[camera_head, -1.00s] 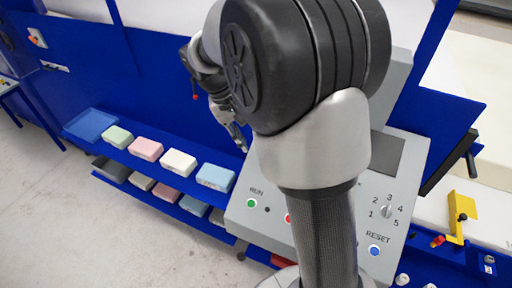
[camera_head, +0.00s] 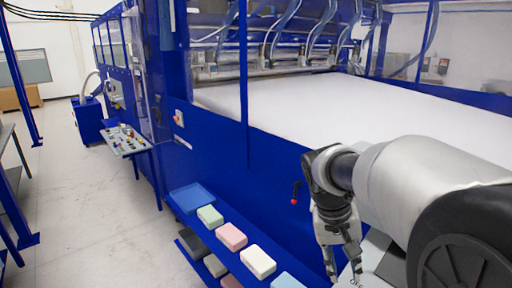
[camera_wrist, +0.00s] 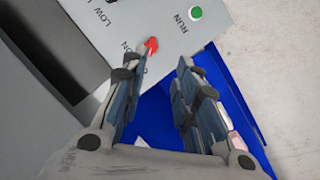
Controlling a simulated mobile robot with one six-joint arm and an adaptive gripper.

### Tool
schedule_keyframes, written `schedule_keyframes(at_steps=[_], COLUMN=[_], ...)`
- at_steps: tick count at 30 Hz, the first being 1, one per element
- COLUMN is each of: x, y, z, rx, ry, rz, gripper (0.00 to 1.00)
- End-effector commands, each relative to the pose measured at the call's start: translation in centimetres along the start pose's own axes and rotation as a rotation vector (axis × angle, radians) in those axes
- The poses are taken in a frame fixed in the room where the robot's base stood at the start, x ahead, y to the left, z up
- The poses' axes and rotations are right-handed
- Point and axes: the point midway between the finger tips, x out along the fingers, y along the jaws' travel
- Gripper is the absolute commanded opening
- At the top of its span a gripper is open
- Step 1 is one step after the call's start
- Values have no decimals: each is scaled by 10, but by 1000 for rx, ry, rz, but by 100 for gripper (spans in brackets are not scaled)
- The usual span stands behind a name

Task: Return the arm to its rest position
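My arm reaches in from the right in the head view. My gripper (camera_head: 344,262) hangs pointing down beside the blue machine, right of the foam shelf. In the wrist view my gripper (camera_wrist: 160,75) has its two fingers apart with nothing between them. Beyond the fingers are the grey control panel (camera_wrist: 190,45) with a green RUN button (camera_wrist: 195,13) and a red knob or button (camera_wrist: 151,45). The gripper looks clear of the panel, though the exact distance cannot be told.
A blue shelf (camera_head: 225,245) carries a blue tray (camera_head: 192,197) and green (camera_head: 210,216), pink (camera_head: 231,236), white (camera_head: 257,261) and light blue (camera_head: 287,281) foam blocks. A white foam slab (camera_head: 340,105) lies in the machine. Floor (camera_head: 100,220) at left is clear.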

Motion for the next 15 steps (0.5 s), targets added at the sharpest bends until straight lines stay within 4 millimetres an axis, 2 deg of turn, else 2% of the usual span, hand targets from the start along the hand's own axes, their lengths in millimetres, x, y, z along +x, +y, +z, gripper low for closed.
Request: schedule_keyframes(at_steps=[1, 8, 12, 15], x=[2, 10, 28, 44], y=[-2, -15, -26, -33], z=[19, 102, 148, 174], rx=[-10, -76, -115, -136], ry=[31, 168, 259, 314], rz=[-29, -162, -231, -268], gripper=[28, 28, 28, 28])
